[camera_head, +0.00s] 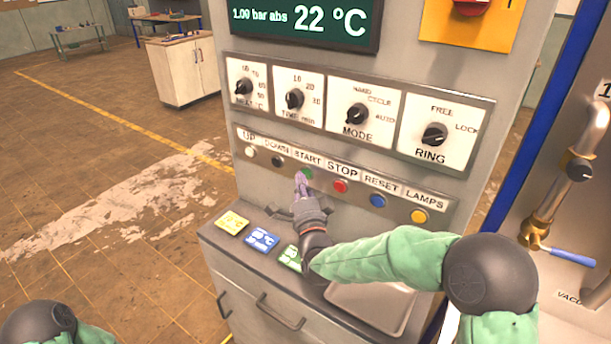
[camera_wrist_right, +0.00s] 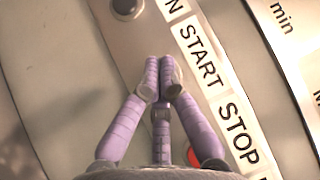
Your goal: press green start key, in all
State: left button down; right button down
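The green start key (camera_head: 306,173) sits under the START label in the head view, between the black DOWN key and the red STOP key. My right gripper (camera_head: 299,180) is in front of it, with its fingertips at the key's left edge; I cannot tell if they touch. In the right wrist view the purple fingers (camera_wrist_right: 162,68) are shut together beside the START label (camera_wrist_right: 201,55), and the green key is hidden behind them. My left gripper is out of view; only part of my left arm shows at the bottom left.
Beside the start key are the black DOWN key (camera_head: 278,161) and the red STOP key (camera_head: 340,186). The blue RESET key (camera_head: 377,201) and the yellow LAMPS key (camera_head: 419,216) are farther right. Several dials are above. Coloured cards (camera_head: 262,239) lie on the ledge below.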

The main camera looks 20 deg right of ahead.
jog(key=shift+w+d+b, duration=0.25)
jog(key=shift+d+b, duration=0.1)
jog(key=shift+b, duration=0.05)
dwell(0.6)
jog(key=shift+s+a, duration=0.1)
jog(key=shift+a, duration=0.05)
jog(key=shift+s+a+b, duration=0.35)
jog(key=shift+s+a, duration=0.05)
jog(key=shift+a, duration=0.1)
dwell(0.3)
jog(key=s+a, duration=0.1)
jog(key=a, duration=0.1)
jog(key=s+a+b, duration=0.1)
jog(key=s+a, duration=0.1)
dwell(0.5)
jog(key=shift+r, duration=0.1)
dwell(0.5)
